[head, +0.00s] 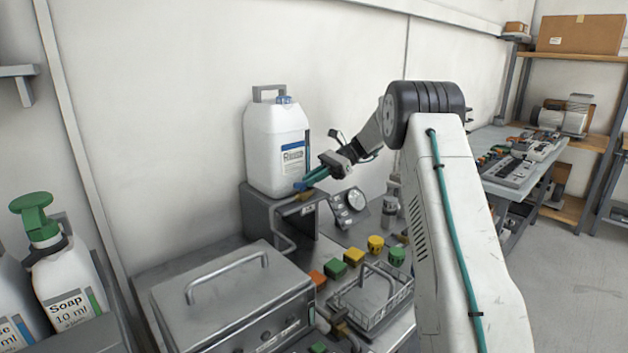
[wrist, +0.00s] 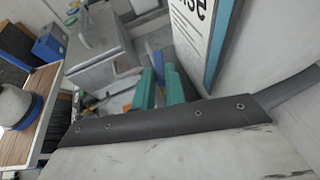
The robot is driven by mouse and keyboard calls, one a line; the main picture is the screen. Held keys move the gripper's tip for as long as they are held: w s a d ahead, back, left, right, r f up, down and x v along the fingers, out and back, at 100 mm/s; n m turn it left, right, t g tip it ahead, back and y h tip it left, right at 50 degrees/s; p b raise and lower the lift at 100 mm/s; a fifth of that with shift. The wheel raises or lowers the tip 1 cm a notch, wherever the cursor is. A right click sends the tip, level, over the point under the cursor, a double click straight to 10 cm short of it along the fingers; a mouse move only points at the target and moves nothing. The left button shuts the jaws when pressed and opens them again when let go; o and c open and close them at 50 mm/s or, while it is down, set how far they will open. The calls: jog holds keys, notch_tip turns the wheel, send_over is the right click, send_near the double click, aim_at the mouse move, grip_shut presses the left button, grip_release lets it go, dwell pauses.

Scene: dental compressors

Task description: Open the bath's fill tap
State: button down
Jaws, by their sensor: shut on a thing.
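The rinse jug (head: 272,145), white with a blue cap and a label, stands on a grey metal stand (head: 258,205) against the wall. The fill tap (head: 301,186) shows as a small blue part at the jug's lower right, by the stand's edge. My gripper (head: 312,178), with teal fingers, reaches in from the right and is shut on this tap. The fingers hide part of it. The grey lidded bath (head: 225,300) is in front, below the tap.
Orange, green and yellow blocks (head: 354,257) and a wire basket (head: 372,295) are right of the bath. Soap bottles (head: 62,270) are at the left. The wall is close behind the jug.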

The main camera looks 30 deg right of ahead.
jog(key=shift+w+n+g, duration=0.2)
jog(key=shift+n+g, duration=0.45)
jog(key=shift+g, duration=0.15)
jog(key=shift+w+n+g, duration=0.2)
jog(key=shift+n+g, duration=0.45)
jog(key=shift+g, duration=0.15)
jog(key=shift+a, duration=0.1)
jog(key=c, duration=1.4)
grip_release()
jog(key=shift+c, duration=0.2)
jog(key=shift+w+r, duration=0.1)
jog(key=shift+w, duration=0.05)
